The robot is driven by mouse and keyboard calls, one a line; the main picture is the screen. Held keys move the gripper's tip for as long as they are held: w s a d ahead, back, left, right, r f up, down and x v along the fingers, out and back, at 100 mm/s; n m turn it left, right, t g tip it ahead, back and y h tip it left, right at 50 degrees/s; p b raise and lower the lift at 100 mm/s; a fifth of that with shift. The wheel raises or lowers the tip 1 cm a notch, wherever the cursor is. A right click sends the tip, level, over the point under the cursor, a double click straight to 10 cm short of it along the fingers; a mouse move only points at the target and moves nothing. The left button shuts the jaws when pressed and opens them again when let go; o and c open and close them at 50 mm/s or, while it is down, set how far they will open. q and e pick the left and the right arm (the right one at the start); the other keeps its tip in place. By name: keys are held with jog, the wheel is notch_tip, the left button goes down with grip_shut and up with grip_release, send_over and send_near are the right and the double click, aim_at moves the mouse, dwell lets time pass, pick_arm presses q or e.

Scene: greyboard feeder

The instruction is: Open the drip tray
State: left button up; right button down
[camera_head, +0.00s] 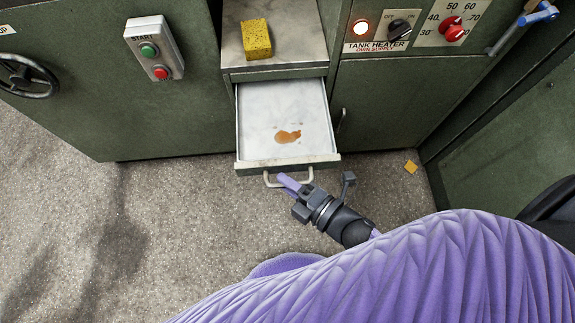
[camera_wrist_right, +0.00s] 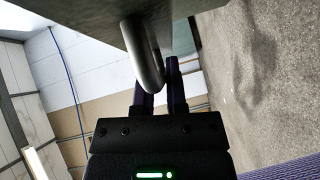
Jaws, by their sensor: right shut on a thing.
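The drip tray (camera_head: 262,108) is a pale metal drawer, pulled out of the green machine below a shelf. An orange-brown stain lies on its floor. Its front handle (camera_head: 272,180) is a light metal bar. My right gripper (camera_head: 288,182) is at the handle's right side and shut on it. In the right wrist view the handle (camera_wrist_right: 148,65) hangs down between the two dark fingers (camera_wrist_right: 158,92). My left gripper is in neither view.
A yellow sponge (camera_head: 256,39) lies on the shelf above the tray. A START box (camera_head: 154,48) with green and red buttons is at left, and tank heater controls (camera_head: 378,30) at right. The floor at left is clear.

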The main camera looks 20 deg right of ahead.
jog(key=c, duration=0.7)
grip_release()
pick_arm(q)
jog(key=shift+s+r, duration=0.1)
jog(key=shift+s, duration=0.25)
pick_arm(e)
jog(key=shift+d, duration=0.1)
pick_arm(q)
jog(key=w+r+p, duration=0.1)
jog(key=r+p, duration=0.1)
jog(key=p, duration=0.1)
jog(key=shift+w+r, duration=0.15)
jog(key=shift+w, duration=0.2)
pick_arm(e)
jog(key=v, duration=1)
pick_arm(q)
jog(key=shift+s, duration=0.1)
